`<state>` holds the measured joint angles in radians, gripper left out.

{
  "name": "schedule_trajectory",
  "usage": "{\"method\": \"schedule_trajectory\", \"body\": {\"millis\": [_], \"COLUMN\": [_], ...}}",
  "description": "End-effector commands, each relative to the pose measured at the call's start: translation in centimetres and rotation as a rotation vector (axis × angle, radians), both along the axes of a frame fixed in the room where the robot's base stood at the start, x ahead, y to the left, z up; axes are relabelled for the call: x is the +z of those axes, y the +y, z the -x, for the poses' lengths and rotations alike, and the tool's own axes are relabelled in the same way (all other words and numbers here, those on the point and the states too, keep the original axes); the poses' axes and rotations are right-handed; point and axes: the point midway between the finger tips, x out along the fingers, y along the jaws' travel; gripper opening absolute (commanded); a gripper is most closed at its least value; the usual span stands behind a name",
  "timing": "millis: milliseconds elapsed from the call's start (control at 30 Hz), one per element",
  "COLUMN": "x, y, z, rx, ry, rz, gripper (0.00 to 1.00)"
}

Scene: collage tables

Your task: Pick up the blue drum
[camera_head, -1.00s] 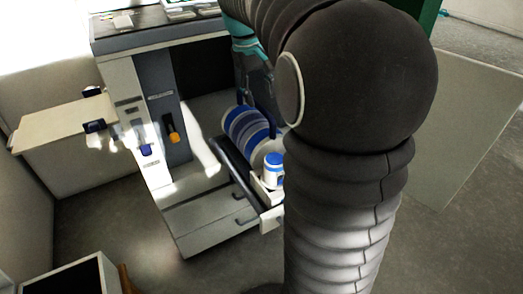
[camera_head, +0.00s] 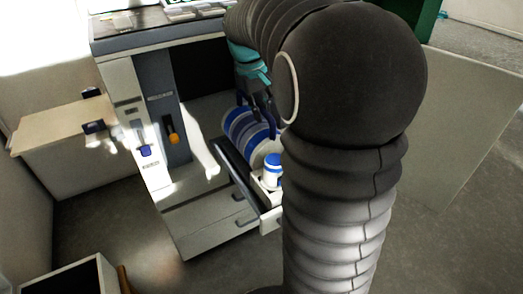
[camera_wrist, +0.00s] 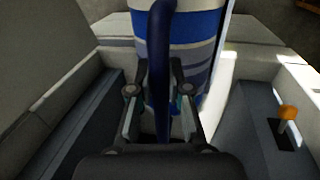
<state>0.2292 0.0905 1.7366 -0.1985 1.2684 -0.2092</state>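The blue drum (camera_head: 246,133), a cylinder with blue, white and grey stripes, lies in the pulled-out tray of the grey cabinet. In the wrist view its striped body (camera_wrist: 185,45) fills the top middle. A dark blue bar-like handle (camera_wrist: 160,50) stands in front of it. My gripper (camera_wrist: 160,108) is open, with its two fingers on either side of this handle and visible gaps to both. Contact is not visible. In the head view my gripper (camera_head: 261,103) is at the drum's upper right, partly hidden by my arm.
A white jar with a blue lid (camera_head: 272,172) stands beside the drum at the tray's front. The grey cabinet (camera_head: 205,225) has drawers below and an orange-handled lever (camera_head: 173,136) on its side. My arm hides much of the right. An open box (camera_head: 72,272) stands on the floor lower left.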

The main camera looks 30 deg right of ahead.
Motion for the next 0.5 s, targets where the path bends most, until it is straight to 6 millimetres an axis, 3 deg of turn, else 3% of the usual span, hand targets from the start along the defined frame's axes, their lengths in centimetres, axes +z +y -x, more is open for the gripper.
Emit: {"method": "schedule_trajectory", "body": {"millis": [500], "x": [0.41], "y": [-0.02], "z": [-0.05], "rx": [0.001], "ry": [-0.004], "rz": [0.002], "gripper": [0.00]}}
